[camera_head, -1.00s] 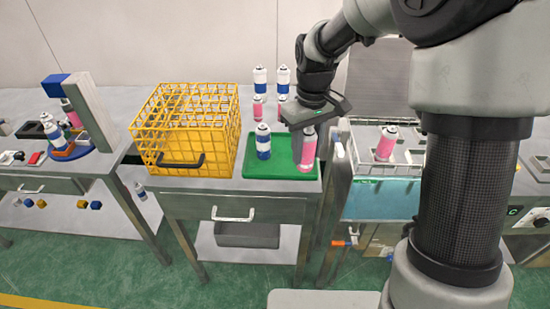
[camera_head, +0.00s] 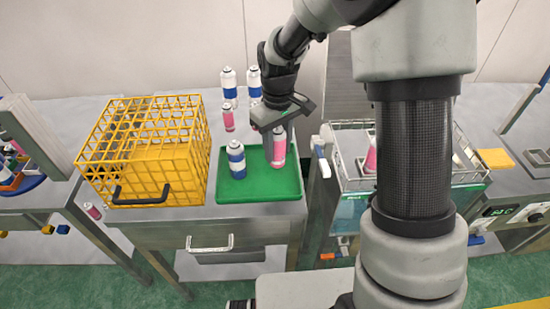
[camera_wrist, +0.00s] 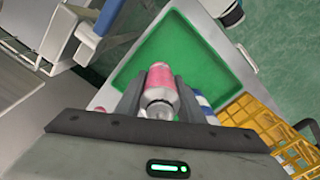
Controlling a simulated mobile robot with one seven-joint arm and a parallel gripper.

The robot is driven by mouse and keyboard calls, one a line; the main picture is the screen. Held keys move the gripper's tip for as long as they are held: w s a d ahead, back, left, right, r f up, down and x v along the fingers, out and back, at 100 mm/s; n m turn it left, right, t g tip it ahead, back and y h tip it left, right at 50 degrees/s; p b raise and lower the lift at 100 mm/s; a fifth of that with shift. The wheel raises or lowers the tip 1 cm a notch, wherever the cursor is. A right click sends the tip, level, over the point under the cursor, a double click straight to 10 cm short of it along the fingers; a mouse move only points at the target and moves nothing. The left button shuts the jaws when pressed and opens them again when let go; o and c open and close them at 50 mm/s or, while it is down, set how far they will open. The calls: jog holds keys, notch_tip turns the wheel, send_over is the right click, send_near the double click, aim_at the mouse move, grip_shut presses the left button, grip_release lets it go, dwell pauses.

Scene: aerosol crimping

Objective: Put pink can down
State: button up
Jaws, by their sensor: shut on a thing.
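The pink can (camera_head: 279,147) is upright in my gripper (camera_head: 274,150), over the back right part of the green tray (camera_head: 262,189). My gripper is shut on it; in the wrist view the two fingers flank the pink can (camera_wrist: 161,82). I cannot tell whether its base touches the tray. A blue-and-white can (camera_head: 236,160) stands in the tray to its left; it shows partly in the wrist view (camera_wrist: 203,101), behind a finger.
A yellow wire crate (camera_head: 140,160) stands left of the tray. Behind the tray are white-and-blue cans (camera_head: 229,87) and a pink can (camera_head: 228,119). A machine with a wire basket (camera_head: 405,181) stands to the right. The tray's front is clear.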

aim_at(278, 158)
jog(key=shift+f, duration=1.95)
jog(key=shift+f, duration=0.15)
jog(key=o, duration=1.1)
